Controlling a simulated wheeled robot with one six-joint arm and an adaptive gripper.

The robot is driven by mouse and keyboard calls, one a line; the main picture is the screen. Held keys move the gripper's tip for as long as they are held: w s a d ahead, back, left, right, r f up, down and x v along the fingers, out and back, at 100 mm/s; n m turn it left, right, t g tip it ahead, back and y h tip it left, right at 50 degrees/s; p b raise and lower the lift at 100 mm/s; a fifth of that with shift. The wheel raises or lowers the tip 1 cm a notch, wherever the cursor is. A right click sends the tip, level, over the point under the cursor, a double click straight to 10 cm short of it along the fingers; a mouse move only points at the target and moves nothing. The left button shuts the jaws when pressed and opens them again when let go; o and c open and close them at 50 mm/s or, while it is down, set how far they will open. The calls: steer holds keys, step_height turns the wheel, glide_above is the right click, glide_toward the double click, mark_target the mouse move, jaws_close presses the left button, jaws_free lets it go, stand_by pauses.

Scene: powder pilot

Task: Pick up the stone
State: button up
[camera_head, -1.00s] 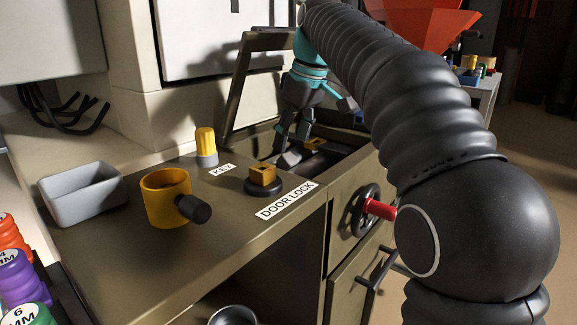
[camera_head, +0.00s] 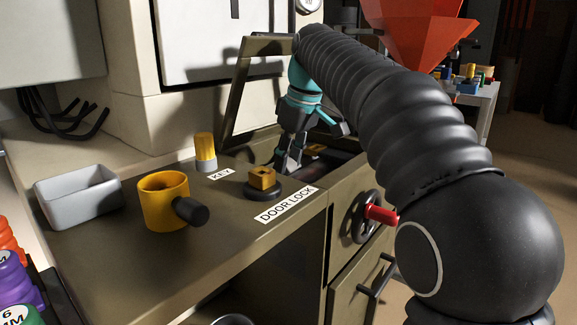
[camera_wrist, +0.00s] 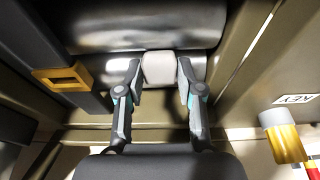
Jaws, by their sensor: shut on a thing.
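The stone (camera_wrist: 159,67) is a small pale grey block with rounded edges in the wrist view. It sits between the two fingertips of my gripper (camera_wrist: 158,84), which touch it on both sides. In the head view my gripper (camera_head: 288,160) points down into the open bin at the back of the olive counter. I cannot make out the stone clearly there. In the wrist view a shiny dark roller (camera_wrist: 145,22) lies just beyond the stone. I cannot tell whether the stone still rests on anything.
The raised lid (camera_head: 240,90) stands left of my gripper. The door lock knob (camera_head: 262,180), yellow-topped key (camera_head: 205,148), yellow mug (camera_head: 163,200) and grey tray (camera_head: 80,196) stand on the counter. A yellow latch (camera_wrist: 62,77) is near the fingers.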

mark_target(289, 162)
steer(key=shift+r, duration=0.1)
steer(key=shift+r+p, duration=0.3)
steer(key=shift+r, duration=0.35)
steer(key=v, duration=0.1)
steer(key=p+v, duration=0.1)
steer(key=v, duration=0.1)
steer(key=shift+w+a+r, duration=0.1)
steer(key=shift+a+r, duration=0.05)
steer(key=shift+a, duration=0.15)
steer(key=s+d+r, duration=0.4)
steer(key=s+r, duration=0.2)
steer(key=s, duration=0.4)
steer(key=shift+s+r+p, duration=0.15)
steer(key=shift+s+p, duration=0.15)
steer(key=shift+p, duration=0.05)
